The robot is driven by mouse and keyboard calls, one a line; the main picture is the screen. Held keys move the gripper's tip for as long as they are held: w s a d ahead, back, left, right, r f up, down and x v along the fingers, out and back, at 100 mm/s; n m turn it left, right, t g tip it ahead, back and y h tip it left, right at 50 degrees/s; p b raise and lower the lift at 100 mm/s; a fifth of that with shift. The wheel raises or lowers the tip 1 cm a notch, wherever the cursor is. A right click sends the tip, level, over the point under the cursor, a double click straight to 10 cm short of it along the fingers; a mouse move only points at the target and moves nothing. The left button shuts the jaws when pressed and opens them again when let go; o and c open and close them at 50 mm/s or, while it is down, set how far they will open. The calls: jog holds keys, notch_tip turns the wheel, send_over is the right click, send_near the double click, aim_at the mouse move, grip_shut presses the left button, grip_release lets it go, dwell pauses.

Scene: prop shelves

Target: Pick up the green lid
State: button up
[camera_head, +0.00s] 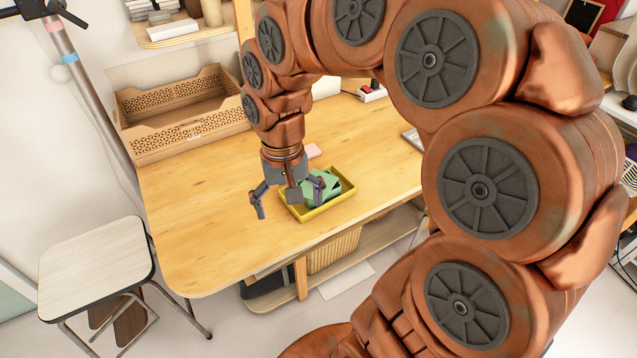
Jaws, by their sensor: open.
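A green object (329,190), likely the green lid, lies in a yellow tray (322,213) on the wooden table (213,237). My gripper (288,207) points down over the left part of the tray. Its fingers are spread, one left of the tray and one in front of the green object. The gripper hides part of the green object and of the tray. I cannot tell whether a finger touches the green object.
A wooden crate (180,138) stands at the table's back left. A small pink item (313,151) lies behind the tray. A red and white item (371,92) is at the back. The table's left front is clear. A stool (95,262) stands left of the table.

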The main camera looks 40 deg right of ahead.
jog(key=w+d+f+m, duration=0.2)
jog(key=w+d+m, duration=0.2)
jog(key=w+d, duration=0.5)
jog(key=m+p, duration=0.1)
jog(key=m, duration=0.4)
send_near(320, 176)
jog(key=s, duration=0.2)
jog(key=shift+s+a+t, duration=0.1)
jog(key=shift+a+t, duration=0.05)
jog(key=shift+t, duration=0.25)
notch_tip(320, 176, down, 2)
jog(key=shift+f+p, duration=0.15)
jog(key=shift+p, duration=0.3)
jog(key=shift+a+f+p, duration=0.4)
jog(key=shift+f+p, duration=0.15)
jog(key=shift+f, duration=0.2)
jog(key=shift+a+f+p, duration=0.2)
jog(key=shift+f+p, duration=0.45)
jog(key=shift+f, duration=1.25)
jog(key=shift+c, duration=0.4)
jog(key=shift+s, duration=0.1)
grip_shut()
